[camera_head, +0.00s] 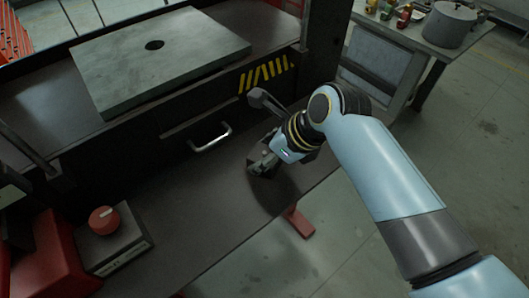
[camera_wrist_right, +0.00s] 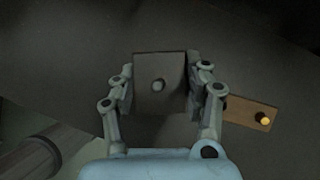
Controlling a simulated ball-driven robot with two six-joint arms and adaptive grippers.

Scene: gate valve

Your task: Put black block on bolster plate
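The black block (camera_wrist_right: 160,70) is a dark square piece with a small light round spot at its middle. In the right wrist view it sits between the two fingers of my right gripper (camera_wrist_right: 160,92), which press against its left and right sides. The bolster plate (camera_head: 120,75) is a thick grey slab with a round hole, at the upper left, away from my gripper. My left gripper is not in view.
A control box with a red knob (camera_head: 104,219) stands at the lower left. A metal handle (camera_head: 211,138) sticks out below the plate, near yellow-black stripes (camera_head: 263,75). A brown strip (camera_wrist_right: 248,111) lies right of the gripper. The plate top is clear.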

